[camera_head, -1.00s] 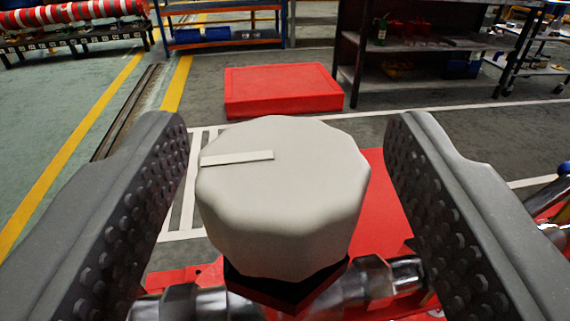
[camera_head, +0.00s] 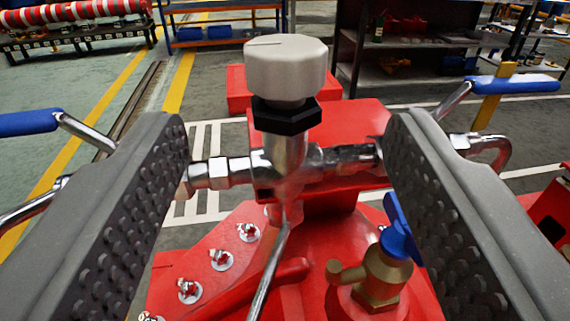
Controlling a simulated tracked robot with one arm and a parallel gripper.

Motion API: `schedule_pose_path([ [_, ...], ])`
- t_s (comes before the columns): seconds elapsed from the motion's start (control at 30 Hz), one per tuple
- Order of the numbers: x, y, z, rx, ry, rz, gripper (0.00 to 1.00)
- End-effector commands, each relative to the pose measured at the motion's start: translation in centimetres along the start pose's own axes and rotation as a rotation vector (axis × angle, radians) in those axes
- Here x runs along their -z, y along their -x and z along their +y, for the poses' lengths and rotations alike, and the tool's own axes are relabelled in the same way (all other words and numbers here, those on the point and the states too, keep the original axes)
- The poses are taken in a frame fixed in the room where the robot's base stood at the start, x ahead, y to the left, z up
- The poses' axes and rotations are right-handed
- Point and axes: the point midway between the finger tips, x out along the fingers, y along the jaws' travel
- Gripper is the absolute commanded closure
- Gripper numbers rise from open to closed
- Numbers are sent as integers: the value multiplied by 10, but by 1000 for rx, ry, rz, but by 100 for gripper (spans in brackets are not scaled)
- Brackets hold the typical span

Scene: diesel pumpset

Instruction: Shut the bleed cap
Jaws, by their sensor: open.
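The bleed cap appears to be the pale grey faceted knob (camera_head: 286,72) at upper centre. It stands upright on a black hex collar (camera_head: 286,116) above a metal pipe fitting. A thin raised mark on its top points left. My gripper (camera_head: 288,135) is open and empty, with one dark studded finger at each side of the picture. The cap shows between and beyond the fingertips, with clear gaps on both sides. Neither finger appears to touch it.
Metal pipes run left and right from the fitting. A blue lever (camera_head: 30,122) is at left, another (camera_head: 515,84) at right. A brass valve with a blue handle (camera_head: 397,232) stands lower right on the red housing (camera_head: 225,285). Shelves (camera_head: 420,45) stand behind.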

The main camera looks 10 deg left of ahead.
Motion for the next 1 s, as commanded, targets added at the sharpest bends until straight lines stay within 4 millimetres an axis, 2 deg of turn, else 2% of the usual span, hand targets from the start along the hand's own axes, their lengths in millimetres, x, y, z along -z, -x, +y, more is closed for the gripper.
schedule_pose_path([
  [0.1,1,12,0,0,0,-1,42],
  [0.33,-1,26,0,-1,0,-2,42],
  [0.87,0,29,0,0,0,0,42],
  [1.0,10,28,3,1,-5,0,42],
])
